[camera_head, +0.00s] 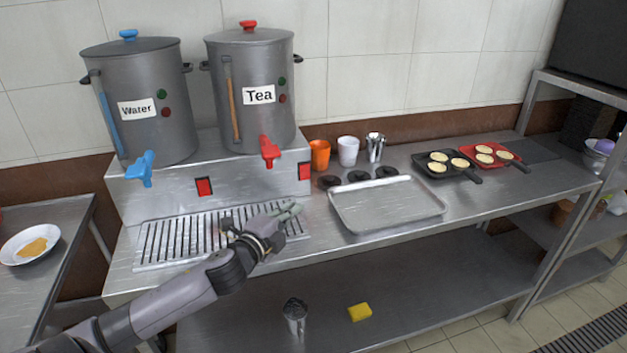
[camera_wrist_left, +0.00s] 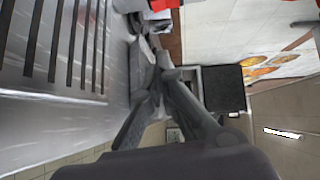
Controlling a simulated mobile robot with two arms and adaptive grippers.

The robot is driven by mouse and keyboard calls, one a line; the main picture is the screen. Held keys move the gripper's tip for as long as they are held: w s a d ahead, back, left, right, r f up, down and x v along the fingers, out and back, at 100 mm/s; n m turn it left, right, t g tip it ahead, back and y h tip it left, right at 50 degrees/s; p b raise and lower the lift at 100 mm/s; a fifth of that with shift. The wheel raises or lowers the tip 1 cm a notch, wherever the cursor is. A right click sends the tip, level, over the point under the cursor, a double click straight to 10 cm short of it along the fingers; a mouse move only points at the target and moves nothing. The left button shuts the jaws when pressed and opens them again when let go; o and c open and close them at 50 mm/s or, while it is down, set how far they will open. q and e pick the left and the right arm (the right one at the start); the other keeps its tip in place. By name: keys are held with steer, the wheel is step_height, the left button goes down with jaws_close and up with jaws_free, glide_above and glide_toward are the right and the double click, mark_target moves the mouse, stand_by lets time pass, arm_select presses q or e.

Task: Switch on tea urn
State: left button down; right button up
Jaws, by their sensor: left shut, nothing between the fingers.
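The tea urn (camera_head: 251,70) is a grey pot with a "Tea" label (camera_head: 259,95), a red lid knob and a red tap (camera_head: 269,152). A green and a red round mark sit beside its label. My left gripper (camera_head: 292,211) is shut and empty, above the right end of the drip grate, below and in front of the right switch. Its fingers also show in the left wrist view (camera_wrist_left: 148,68).
The water urn (camera_head: 142,100) with a blue tap stands left of the tea urn. The slotted drip grate (camera_head: 160,245) lies in front. A metal tray (camera_head: 388,204), an orange cup (camera_head: 319,154), a white cup (camera_head: 348,150) and pans (camera_head: 447,165) are to the right.

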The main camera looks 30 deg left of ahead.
mark_target(305, 172)
arm_select(q)
steer(key=shift+s+r, duration=0.1)
steer(key=shift+s, duration=0.15)
arm_select(e)
steer(key=s+g, duration=0.1)
steer(key=s, duration=0.6)
arm_select(q)
steer(key=shift+w, duration=0.25)
steer(key=w, duration=0.1)
steer(key=w+b, duration=0.1)
steer(key=w, duration=0.2)
steer(key=shift+w+a+f, duration=0.1)
steer(key=shift+a+f, duration=0.05)
steer(key=shift+f, duration=0.1)
steer(key=w, duration=0.2)
steer(key=w+b, duration=0.1)
steer(key=w, duration=0.2)
steer(key=shift+a+f, duration=0.2)
steer(key=shift+w+a+f+b, duration=0.15)
steer(key=shift+w+a+b, duration=0.25)
steer(key=shift+w+a, duration=0.2)
steer(key=shift+w+a+f+b, duration=0.15)
steer(key=shift+w+a+b, duration=0.2)
steer(key=shift+w+a, duration=0.5)
steer(key=shift+a, duration=0.05)
arm_select(e)
steer(key=w+f, duration=0.2)
steer(key=f, duration=0.2)
steer(key=shift+w+d, duration=0.3)
steer(key=shift+w, duration=0.1)
